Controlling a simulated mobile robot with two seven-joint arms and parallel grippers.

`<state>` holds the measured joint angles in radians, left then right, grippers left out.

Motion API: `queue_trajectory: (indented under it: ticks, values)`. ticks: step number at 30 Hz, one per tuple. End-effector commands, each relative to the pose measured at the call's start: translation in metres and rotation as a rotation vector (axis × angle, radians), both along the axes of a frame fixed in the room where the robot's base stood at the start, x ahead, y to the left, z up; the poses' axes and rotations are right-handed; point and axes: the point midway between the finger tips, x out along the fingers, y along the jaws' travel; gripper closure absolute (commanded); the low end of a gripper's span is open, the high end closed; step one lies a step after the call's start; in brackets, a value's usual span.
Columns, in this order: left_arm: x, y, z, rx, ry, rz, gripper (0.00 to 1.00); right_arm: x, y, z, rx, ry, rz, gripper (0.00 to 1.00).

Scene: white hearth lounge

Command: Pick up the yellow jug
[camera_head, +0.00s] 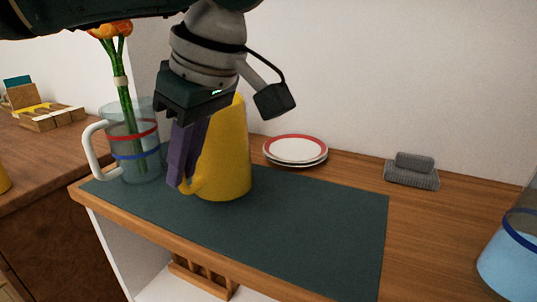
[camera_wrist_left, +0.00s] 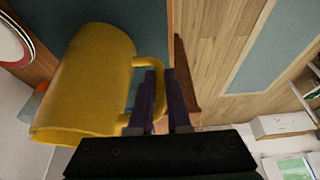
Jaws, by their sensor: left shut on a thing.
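The yellow jug (camera_head: 228,158) stands upright on a dark green mat (camera_head: 310,225) on the wooden counter. It also shows in the left wrist view (camera_wrist_left: 88,85), with its handle (camera_wrist_left: 160,62) toward my fingers. My left gripper (camera_head: 183,170) comes down from above at the jug's left side. Its purple fingers (camera_wrist_left: 162,100) are shut on the jug's handle in the left wrist view. The fingers hide part of the handle in the head view. My right gripper is not in view.
A clear pitcher (camera_head: 140,166) with red and blue bands and orange flowers stands close left of the jug. Stacked plates (camera_head: 296,150) and folded grey cloths (camera_head: 411,175) lie behind to the right. A blue-filled container (camera_head: 510,262) is at the right edge. The mat's right half is clear.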

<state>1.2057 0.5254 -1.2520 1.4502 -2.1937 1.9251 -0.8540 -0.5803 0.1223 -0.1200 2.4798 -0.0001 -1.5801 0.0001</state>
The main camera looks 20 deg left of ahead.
Motion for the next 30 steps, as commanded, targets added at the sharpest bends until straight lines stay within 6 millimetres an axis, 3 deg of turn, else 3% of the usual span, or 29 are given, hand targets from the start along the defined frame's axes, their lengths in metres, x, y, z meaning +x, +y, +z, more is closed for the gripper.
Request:
queue_trajectory:
  ticks: [1, 9, 15, 21, 30]
  values:
    - [0.001, 0.000, 0.020, 0.001, -0.006, 0.001, 1.00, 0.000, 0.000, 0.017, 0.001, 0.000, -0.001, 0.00]
    - [0.001, 0.000, 0.098, 0.000, -0.007, 0.001, 1.00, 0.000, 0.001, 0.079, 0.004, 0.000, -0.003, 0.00]
    - [0.001, 0.000, 0.145, 0.001, -0.005, 0.001, 1.00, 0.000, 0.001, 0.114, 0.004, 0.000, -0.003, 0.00]
    - [0.001, 0.000, 0.170, 0.001, -0.004, 0.001, 1.00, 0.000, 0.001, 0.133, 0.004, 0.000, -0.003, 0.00]
    - [0.001, 0.000, 0.176, 0.000, -0.003, 0.001, 1.00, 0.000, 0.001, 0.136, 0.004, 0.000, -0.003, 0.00]
